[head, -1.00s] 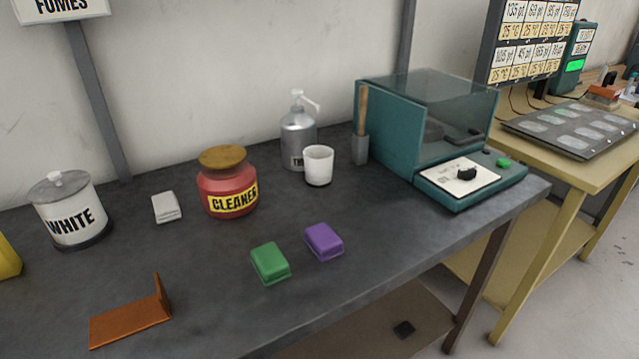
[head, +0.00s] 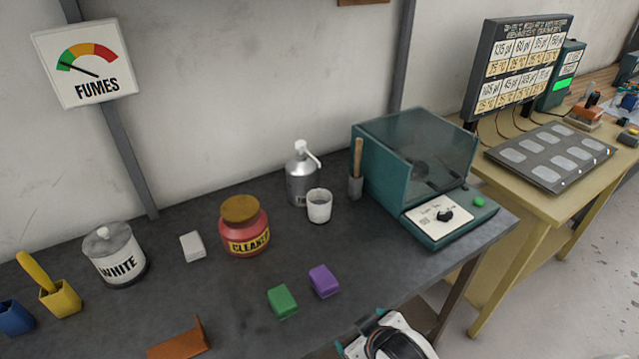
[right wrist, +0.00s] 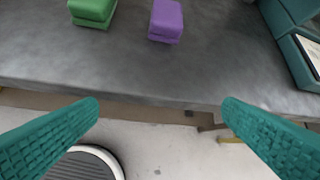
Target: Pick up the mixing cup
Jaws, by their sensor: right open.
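The mixing cup (head: 319,207), white and open at the top, stands upright on the dark bench in the head view. It is in front of the grey pump bottle and to the right of the red cleaner jar. It does not show in the right wrist view. My right gripper (right wrist: 161,112) is open and empty, with its two teal fingers wide apart near the bench's front edge. In the head view, part of my right arm shows at the bottom, below the bench edge. My left gripper is in neither view.
Green (head: 283,301) and purple (head: 323,281) blocks lie in front of the cup. The red cleaner jar (head: 245,233), pump bottle (head: 302,172), a grey holder with a wooden handle (head: 356,182) and the teal machine (head: 375,165) surround it. A white canister (head: 115,256) stands left.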

